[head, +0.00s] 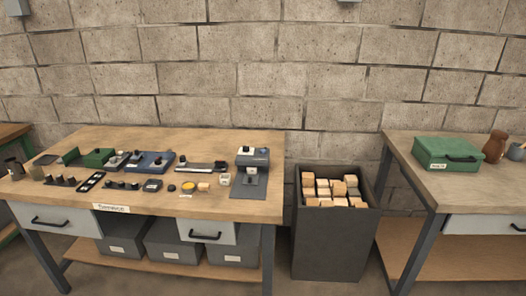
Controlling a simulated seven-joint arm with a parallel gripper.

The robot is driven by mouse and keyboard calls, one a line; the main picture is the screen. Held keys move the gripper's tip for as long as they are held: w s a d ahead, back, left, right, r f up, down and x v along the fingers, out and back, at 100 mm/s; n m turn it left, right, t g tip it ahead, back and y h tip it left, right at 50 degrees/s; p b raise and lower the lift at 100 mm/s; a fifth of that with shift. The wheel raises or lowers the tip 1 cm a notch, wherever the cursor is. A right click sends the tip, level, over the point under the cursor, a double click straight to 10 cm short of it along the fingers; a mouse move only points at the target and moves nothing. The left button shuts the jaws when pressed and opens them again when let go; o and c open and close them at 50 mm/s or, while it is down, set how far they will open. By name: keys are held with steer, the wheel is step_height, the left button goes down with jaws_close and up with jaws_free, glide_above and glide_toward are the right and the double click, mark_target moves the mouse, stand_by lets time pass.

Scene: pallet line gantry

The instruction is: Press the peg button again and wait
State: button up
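A wooden workbench (150,138) on the left holds a row of small devices. I cannot tell which part of them is the peg button. A blue-grey machine (253,157) with a light patch on top stands at the bench's right end, above a dark base plate (248,191). A blue box (150,162) and a green box (98,157), both with dark knobs, stand farther left. A yellow round piece (188,186), a green-black round piece (171,188) and a small wooden block (204,187) lie near the front. My gripper is not in view.
A small white cup (224,180) stands beside the machine. A dark bin (333,240) full of wooden blocks stands right of the bench. A second bench (410,150) at the right carries a green case (448,153) and a brown jug (495,146). A block wall closes the back.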

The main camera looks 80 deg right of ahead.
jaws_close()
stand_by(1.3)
